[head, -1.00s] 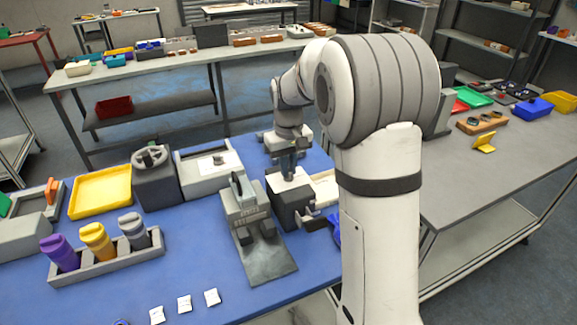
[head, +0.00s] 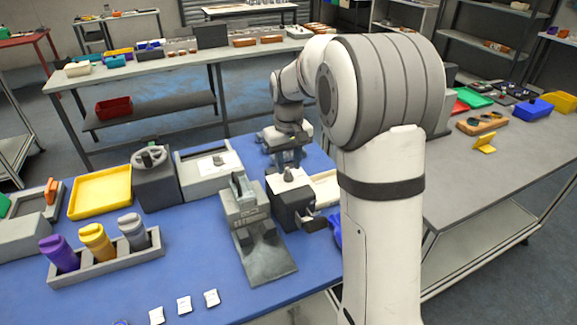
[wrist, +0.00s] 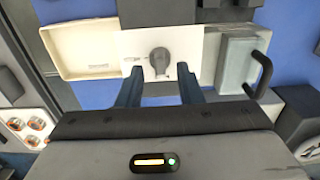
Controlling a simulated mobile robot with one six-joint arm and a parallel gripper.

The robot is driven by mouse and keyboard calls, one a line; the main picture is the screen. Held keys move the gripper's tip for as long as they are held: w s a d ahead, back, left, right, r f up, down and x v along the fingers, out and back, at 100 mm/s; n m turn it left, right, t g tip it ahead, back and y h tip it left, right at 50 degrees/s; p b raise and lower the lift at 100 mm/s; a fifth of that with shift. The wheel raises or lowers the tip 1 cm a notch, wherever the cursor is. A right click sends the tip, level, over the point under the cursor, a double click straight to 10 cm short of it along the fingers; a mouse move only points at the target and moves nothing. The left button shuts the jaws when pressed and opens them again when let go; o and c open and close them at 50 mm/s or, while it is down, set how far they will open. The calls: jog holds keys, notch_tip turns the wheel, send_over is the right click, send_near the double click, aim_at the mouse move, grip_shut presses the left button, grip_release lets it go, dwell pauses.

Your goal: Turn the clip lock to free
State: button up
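The lock is a small grey knob (head: 289,174) on top of a dark box (head: 290,206), with a dark clip-like part at the box's right front. In the wrist view the knob (wrist: 159,58) sits on a white plate (wrist: 190,48). Its narrow end points toward my gripper, and small marks too fine to read lie to its left. My gripper (wrist: 159,72) is open and empty, one finger on each side of the knob in the picture. In the head view my gripper (head: 286,158) is above and behind the knob, apart from it.
A beige tray (wrist: 80,73) is left of the plate in the wrist view. A grey unit with a dark handle (head: 243,190) stands close left of the box in the head view. A yellow tray (head: 100,192) and a cup rack (head: 100,265) are farther left.

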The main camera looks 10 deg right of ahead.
aim_at(289, 170)
notch_tip(289, 170, up, 6)
jog(key=shift+r, duration=0.25)
jog(key=s+f+m+t, duration=0.2)
jog(key=s+f+t, duration=0.1)
jog(key=s, duration=2.3)
jog(key=shift+s+d+f, duration=0.15)
jog(key=shift+s+d, duration=0.15)
jog(key=shift+s, duration=0.1)
